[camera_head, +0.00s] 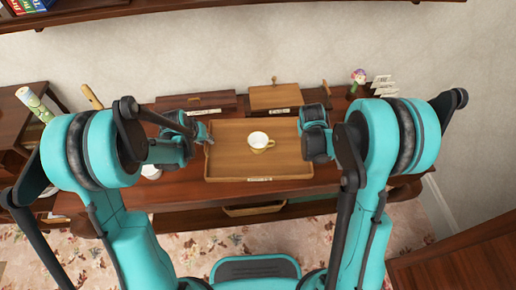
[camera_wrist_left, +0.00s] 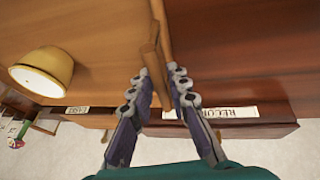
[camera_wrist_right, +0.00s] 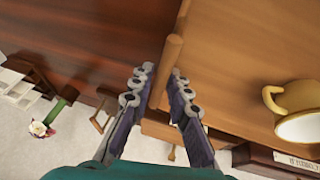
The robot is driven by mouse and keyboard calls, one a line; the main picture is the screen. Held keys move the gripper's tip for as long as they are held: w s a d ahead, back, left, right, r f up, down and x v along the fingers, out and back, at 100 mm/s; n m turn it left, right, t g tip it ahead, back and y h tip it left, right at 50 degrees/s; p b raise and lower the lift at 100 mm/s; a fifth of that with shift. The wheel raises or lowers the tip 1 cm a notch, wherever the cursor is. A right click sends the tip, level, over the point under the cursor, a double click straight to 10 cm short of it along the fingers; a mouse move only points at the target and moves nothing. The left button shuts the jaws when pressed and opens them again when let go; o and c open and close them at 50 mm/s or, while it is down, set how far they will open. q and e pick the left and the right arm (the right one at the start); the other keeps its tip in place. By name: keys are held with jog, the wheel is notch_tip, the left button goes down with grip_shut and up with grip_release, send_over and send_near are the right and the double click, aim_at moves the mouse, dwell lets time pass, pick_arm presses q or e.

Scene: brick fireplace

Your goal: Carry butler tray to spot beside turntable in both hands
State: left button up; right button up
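The butler tray (camera_head: 225,165) is a light wooden tray with low walls, lying level at the middle of the dark wooden table. A cream cup (camera_head: 258,141) stands on it, also visible in the left wrist view (camera_wrist_left: 42,72) and right wrist view (camera_wrist_right: 298,112). My left gripper (camera_head: 203,138) is at the tray's left side, its fingers close around the handle bar (camera_wrist_left: 150,72). My right gripper (camera_head: 308,130) is at the right side, its fingers on both sides of the other handle (camera_wrist_right: 171,62). I cannot make out a turntable.
A dark box (camera_head: 197,103) and a lighter wooden box (camera_head: 273,97) stand behind the tray, with small labels. A flower figure (camera_head: 358,77) and a white rack (camera_head: 382,86) are at the back right. A shelf with books runs above. Bare tabletop (camera_head: 175,187) shows left of the tray.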

pick_arm(q)
grip_shut()
pick_arm(e)
grip_shut()
jog(key=shift+r, duration=0.1)
